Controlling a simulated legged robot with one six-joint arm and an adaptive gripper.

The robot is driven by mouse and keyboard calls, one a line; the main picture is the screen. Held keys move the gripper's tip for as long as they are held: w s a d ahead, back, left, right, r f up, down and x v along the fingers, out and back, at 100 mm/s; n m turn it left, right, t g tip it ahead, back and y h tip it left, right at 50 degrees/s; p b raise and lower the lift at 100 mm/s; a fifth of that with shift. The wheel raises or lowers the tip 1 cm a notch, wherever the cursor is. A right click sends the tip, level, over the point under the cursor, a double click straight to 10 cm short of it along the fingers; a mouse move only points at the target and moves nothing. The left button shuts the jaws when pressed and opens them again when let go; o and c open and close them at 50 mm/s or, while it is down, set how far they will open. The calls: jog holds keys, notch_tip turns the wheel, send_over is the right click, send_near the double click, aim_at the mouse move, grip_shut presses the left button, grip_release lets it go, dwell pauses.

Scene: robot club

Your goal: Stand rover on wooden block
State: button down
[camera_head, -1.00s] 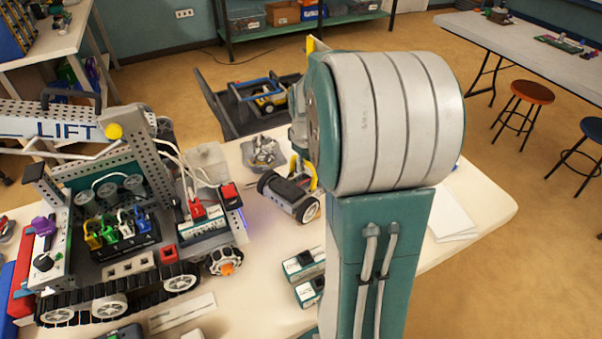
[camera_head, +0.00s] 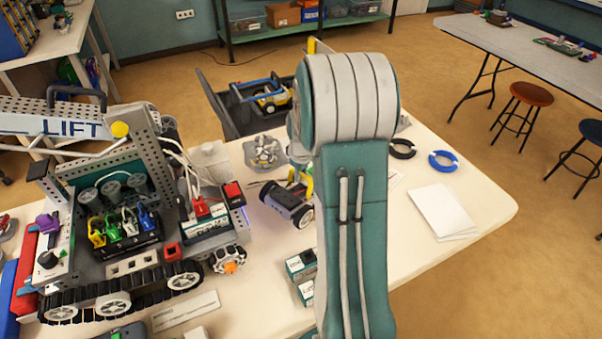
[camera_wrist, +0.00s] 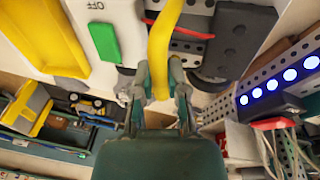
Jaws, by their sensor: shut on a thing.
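The rover (camera_head: 287,203) is a small dark, wheeled vehicle with a yellow upright part, in the middle of the head view. It sits at a slant beside the large LIFT robot, partly behind my arm. I cannot tell whether its wheels touch the table. In the wrist view, my gripper (camera_wrist: 160,92) is shut on a yellow curved strip, which looks like the rover's yellow part (camera_wrist: 163,45). The rover's dark body and perforated plate seem to show beside it. I cannot make out the wooden block in either view.
The LIFT robot (camera_head: 130,225) fills the table's left side. Small teal-and-white boxes (camera_head: 302,265) lie in front. Black (camera_head: 402,149) and blue (camera_head: 443,160) rings and white paper (camera_head: 443,212) lie right. The table's right end is mostly free.

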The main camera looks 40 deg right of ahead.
jog(key=shift+d+f, duration=0.25)
jog(key=shift+a+f, duration=0.1)
jog(key=shift+f, duration=0.15)
jog(key=c, duration=0.7)
grip_release()
jog(key=shift+o, duration=0.2)
